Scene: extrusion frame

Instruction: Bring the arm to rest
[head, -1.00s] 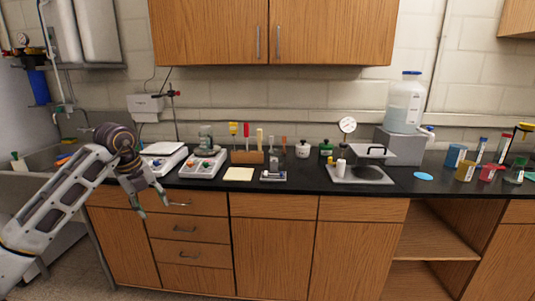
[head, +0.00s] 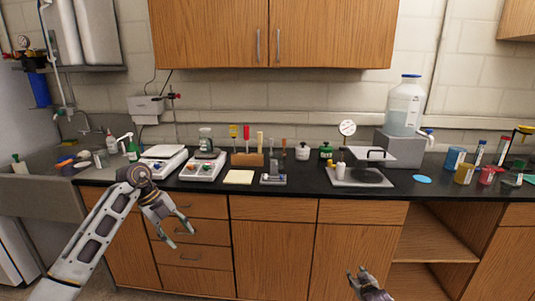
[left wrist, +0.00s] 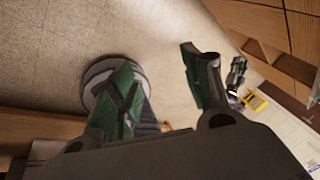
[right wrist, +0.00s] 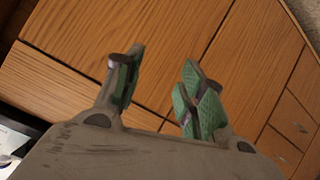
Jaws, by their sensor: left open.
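My left gripper (head: 184,238) hangs in front of the wooden drawers, below the edge of the black counter. It is open and empty; its green-padded fingers also show apart in the left wrist view (left wrist: 158,70), over the floor. My right gripper (head: 357,271) shows at the bottom of the head view, in front of the lower cabinet doors. Its fingers stand apart with nothing between them in the right wrist view (right wrist: 163,62). Both grippers are clear of the objects on the counter.
The black counter (head: 305,180) holds two white scales, a yellow pad (head: 239,177), a screwdriver rack (head: 247,159), a plate with a gauge and several coloured cups. A sink (head: 35,203) is at the left. The space before the cabinets looks free.

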